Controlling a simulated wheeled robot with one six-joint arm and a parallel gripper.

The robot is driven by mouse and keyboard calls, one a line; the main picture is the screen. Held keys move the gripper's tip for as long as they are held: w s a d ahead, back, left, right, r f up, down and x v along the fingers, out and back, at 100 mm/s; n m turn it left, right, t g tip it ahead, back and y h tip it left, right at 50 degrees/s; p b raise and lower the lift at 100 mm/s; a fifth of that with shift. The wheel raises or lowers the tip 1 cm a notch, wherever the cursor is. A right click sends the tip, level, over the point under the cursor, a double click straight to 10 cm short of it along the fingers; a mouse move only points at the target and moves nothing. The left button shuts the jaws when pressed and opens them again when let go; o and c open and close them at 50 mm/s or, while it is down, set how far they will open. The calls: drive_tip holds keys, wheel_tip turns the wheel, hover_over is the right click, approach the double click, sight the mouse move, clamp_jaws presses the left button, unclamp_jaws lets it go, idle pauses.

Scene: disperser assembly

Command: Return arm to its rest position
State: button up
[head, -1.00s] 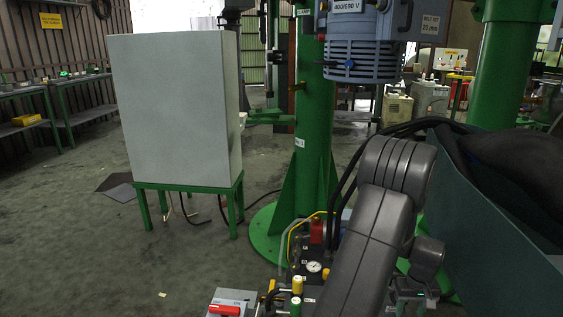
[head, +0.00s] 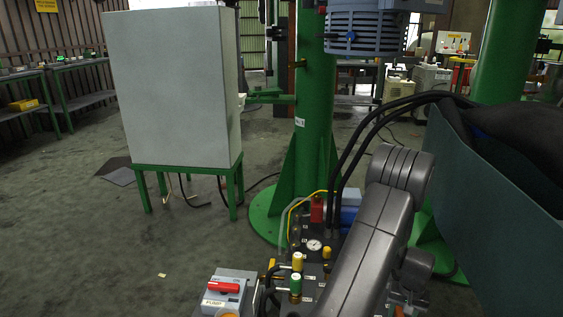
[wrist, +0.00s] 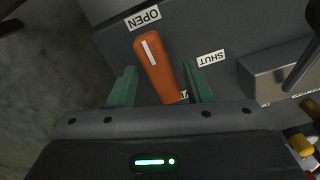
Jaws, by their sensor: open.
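In the wrist view, my gripper (wrist: 160,68) is open, with its two green fingers apart. An orange lever (wrist: 156,62) with a white stripe lies between the fingers in the picture; I cannot tell how near in depth it is, and no grip on it shows. One end of the lever is beside an OPEN label (wrist: 144,18), and a SHUT label (wrist: 210,58) is to its right. In the head view my grey arm (head: 370,240) is bent, its elbow at upper right and a link running down to the bottom edge. The gripper is hidden there.
A panel with a gauge (head: 314,245), yellow and green knobs and a red-handled box (head: 222,290) is beside my arm. Black hoses (head: 350,160) arch behind it. A green column (head: 314,120), a grey cabinet (head: 170,90) and a dark green bin (head: 470,200) stand around.

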drive_tip(key=m, duration=0.2)
drive_tip(key=shift+m, duration=0.3)
wheel_tip(320, 180, up, 14)
drive_tip(key=p, duration=0.4)
drive_tip(key=shift+f, duration=0.1)
